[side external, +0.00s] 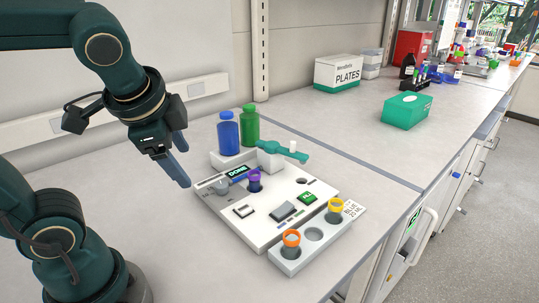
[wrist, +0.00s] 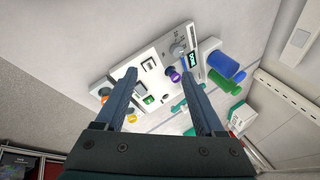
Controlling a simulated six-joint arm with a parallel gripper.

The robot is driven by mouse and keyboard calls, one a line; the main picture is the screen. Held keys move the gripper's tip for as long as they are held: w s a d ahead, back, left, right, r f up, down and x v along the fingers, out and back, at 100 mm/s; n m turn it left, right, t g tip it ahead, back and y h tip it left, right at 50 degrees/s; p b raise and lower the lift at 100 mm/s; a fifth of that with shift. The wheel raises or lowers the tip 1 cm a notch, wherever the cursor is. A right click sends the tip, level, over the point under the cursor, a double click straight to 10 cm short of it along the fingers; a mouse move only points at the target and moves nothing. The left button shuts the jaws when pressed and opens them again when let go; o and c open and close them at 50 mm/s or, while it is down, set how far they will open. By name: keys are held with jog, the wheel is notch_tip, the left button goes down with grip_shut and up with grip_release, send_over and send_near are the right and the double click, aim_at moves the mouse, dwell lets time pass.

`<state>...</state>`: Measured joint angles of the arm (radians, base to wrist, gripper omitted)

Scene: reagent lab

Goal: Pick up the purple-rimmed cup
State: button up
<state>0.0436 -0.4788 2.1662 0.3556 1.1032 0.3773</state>
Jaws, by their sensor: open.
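The purple-rimmed cup (side external: 254,180) stands upright in the white dispensing machine (side external: 265,225), just in front of its small display reading DONE. In the wrist view the cup (wrist: 174,75) shows between my fingers, nearer the right one, and beyond their tips. My gripper (side external: 180,168) is open and empty. It hangs above the bench, to the left of the machine and apart from the cup. In the wrist view my gripper (wrist: 163,80) has its two fingers spread wide.
A blue bottle (side external: 228,134) and a green bottle (side external: 250,126) stand behind the cup, with a teal arm (side external: 280,152) beside them. An orange-rimmed cup (side external: 291,240) and a yellow-rimmed cup (side external: 335,208) sit in a front rack (side external: 312,248). A teal box (side external: 407,110) stands farther right.

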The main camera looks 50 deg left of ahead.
jog(key=w+a+m+g+y, duration=0.2)
jog(key=w+a+m+y, duration=0.25)
jog(key=w, duration=0.25)
jog(key=m+y, duration=0.4)
jog(key=m, duration=0.4)
send_over(257, 178)
jog(key=s, duration=0.1)
notch_tip(257, 178, down, 6)
jog(key=d+f, duration=0.1)
jog(key=f, duration=0.1)
jog(key=f+m, duration=0.1)
jog(key=f, duration=0.1)
jog(key=d+f+m+y, duration=0.1)
jog(key=f, duration=0.2)
jog(key=shift+w+d+f+t, duration=0.1)
jog(key=shift+w+d+t, duration=0.15)
jog(key=shift+d+t, duration=0.15)
jog(key=shift+s+f, duration=0.1)
jog(key=shift+f, duration=0.25)
jog(key=shift+a+f, duration=0.15)
jog(key=shift+a, duration=0.1)
jog(key=shift+x, duration=2.15)
